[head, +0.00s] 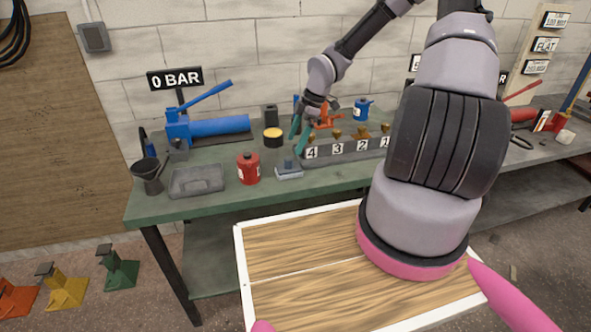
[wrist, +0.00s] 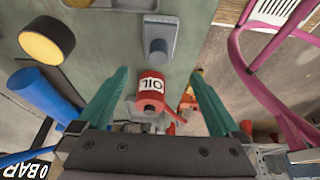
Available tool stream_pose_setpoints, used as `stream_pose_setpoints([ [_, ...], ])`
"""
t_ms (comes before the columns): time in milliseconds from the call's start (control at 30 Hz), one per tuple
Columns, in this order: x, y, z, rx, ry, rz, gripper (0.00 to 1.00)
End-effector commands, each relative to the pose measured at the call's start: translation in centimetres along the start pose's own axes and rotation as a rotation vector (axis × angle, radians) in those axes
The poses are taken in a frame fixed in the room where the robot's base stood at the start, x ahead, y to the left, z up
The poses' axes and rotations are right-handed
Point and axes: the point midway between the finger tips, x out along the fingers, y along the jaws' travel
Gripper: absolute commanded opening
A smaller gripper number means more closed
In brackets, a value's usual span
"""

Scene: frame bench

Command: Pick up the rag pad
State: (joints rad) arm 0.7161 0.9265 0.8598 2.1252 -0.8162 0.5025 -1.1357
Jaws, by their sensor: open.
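The likely rag pad (head: 289,172) is a small pale grey-blue pad with a raised blue grip, lying on the green bench near its front edge. It also shows in the wrist view (wrist: 158,46), at the top centre beyond the red can. My gripper (head: 300,133) is above the back part of the bench, behind and slightly right of the pad, fingers downward. In the wrist view its two teal fingers (wrist: 156,84) are spread wide with nothing gripped. The red oil can (wrist: 151,92) appears in the gap between them. The pad is apart from the gripper.
The red can (head: 248,168) and grey tray (head: 197,181) stand left of the pad. A yellow-topped tin (head: 273,137) is behind it. A numbered rack (head: 345,149) stands close on its right. A blue pump (head: 213,126) lies at the back left.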

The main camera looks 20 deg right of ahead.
Motion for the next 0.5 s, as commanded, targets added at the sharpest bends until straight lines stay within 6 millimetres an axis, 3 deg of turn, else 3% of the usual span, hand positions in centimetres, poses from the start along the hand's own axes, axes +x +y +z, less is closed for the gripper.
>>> stream_pose_setpoints([
  [300,4.5,0.1,-0.2,-0.013,0.012,-0.001,1.0],
  [500,6.0,0.1,-0.1,-0.012,0.011,0.001,1.0],
])
